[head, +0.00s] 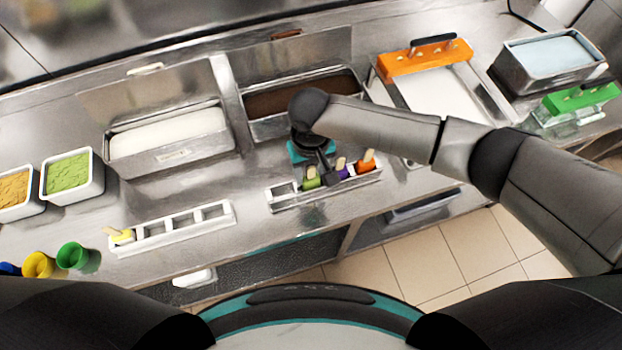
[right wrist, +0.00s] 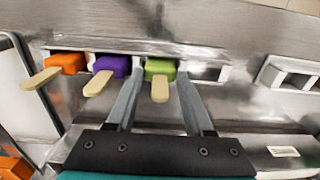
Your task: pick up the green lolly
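The green lolly (head: 311,182) stands in a slot of a metal lolly holder (head: 290,204) on the counter, its wooden stick pointing up. In the right wrist view the green lolly (right wrist: 160,67) lies between the two fingers of my right gripper (right wrist: 160,76). The fingers are open, one on each side of it, with a visible gap around the stick. In the head view my right gripper (head: 322,178) reaches down at the holder and partly hides it. My left gripper is not in view.
A purple lolly (right wrist: 111,67) and an orange lolly (right wrist: 67,63) share the holder; its end slot by the green one is empty. A second holder (head: 185,228) with a yellow lolly (head: 122,237) is at left. Tubs (head: 172,154) stand behind.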

